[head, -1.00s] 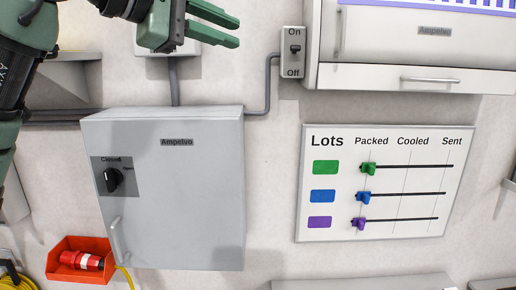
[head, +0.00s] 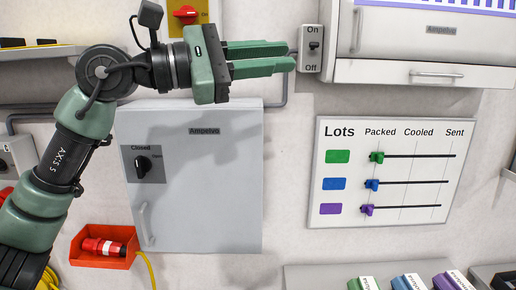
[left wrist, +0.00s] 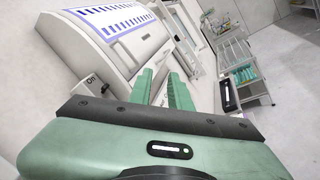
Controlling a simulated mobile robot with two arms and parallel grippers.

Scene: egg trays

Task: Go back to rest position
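My left gripper (head: 288,56) is raised in front of the wall, its green fingers pointing right. The fingers are apart with nothing between them, and the left wrist view (left wrist: 161,82) also shows an empty gap. In the head view the fingertips appear just left of the On/Off switch (head: 312,47); whether they touch it cannot be told, but no contact shows. My left arm is bent, coming up from the lower left. My right gripper is in neither view.
A grey cabinet (head: 200,190), its knob (head: 143,164) near "Closed", is below the gripper. The Lots board (head: 390,215) has its sliders near Packed. An orange bin (head: 103,260) holds a red plug. Several coloured cartons (head: 408,283) are at lower right. A cart (left wrist: 245,70) stands farther off.

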